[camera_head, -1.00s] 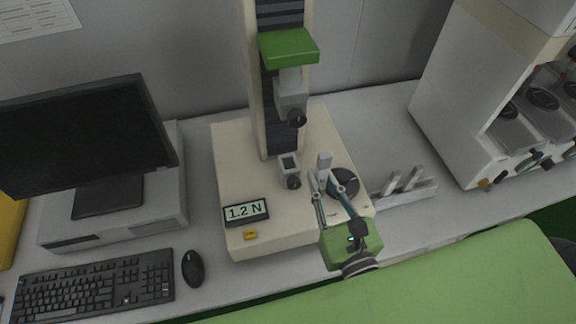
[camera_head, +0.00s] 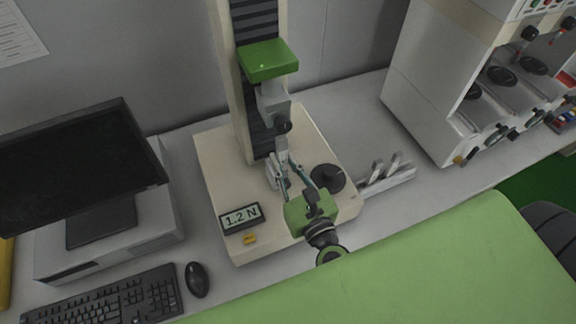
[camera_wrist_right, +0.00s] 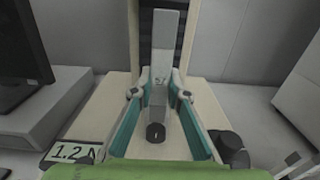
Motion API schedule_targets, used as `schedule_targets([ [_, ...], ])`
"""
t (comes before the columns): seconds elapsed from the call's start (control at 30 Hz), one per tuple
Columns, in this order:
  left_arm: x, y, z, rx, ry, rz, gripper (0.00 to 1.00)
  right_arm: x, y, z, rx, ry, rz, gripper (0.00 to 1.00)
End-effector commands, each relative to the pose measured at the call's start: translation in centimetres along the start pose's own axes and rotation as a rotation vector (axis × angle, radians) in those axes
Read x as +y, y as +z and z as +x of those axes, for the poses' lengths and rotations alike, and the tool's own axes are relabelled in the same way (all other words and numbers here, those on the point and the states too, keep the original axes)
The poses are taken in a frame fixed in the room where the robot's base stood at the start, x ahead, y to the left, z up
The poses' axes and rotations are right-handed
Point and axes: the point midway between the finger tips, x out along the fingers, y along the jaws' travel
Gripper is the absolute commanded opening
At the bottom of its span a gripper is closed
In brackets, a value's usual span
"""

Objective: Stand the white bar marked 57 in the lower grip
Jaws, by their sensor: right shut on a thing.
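My right gripper (camera_head: 285,172) is shut on an upright white bar (camera_wrist_right: 165,45). The mark on it, near the fingertips in the right wrist view, looks like 57. The bar is over or at the lower grip (camera_head: 271,178) of the testing machine. The lower grip's dark knob (camera_wrist_right: 156,132) shows below the bar, between my fingers. I cannot tell whether the bar's lower end is inside the grip. The upper grip (camera_head: 271,103) hangs above, under the green crosshead (camera_head: 268,60). My left gripper is not in view.
A dark round knob (camera_head: 327,178) stands on the machine base (camera_head: 215,165), right of the lower grip. A rack (camera_head: 398,179) with other bars is further right. The display (camera_head: 240,217) reads 1.2 N. Monitor, keyboard (camera_head: 110,300) and mouse (camera_head: 196,279) lie left.

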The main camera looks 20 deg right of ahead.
Motion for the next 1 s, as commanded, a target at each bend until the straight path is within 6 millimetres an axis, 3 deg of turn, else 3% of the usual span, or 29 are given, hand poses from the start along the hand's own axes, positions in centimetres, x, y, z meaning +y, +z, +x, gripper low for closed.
schedule_targets([
  [0.5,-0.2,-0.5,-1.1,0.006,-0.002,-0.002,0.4,-0.1,0.0,4.0,-0.001,-0.001,-0.001,0.0],
  [1.0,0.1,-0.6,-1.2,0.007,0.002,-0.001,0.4,0.0,-0.1,4.9,0.0,0.0,0.0,0.0],
])
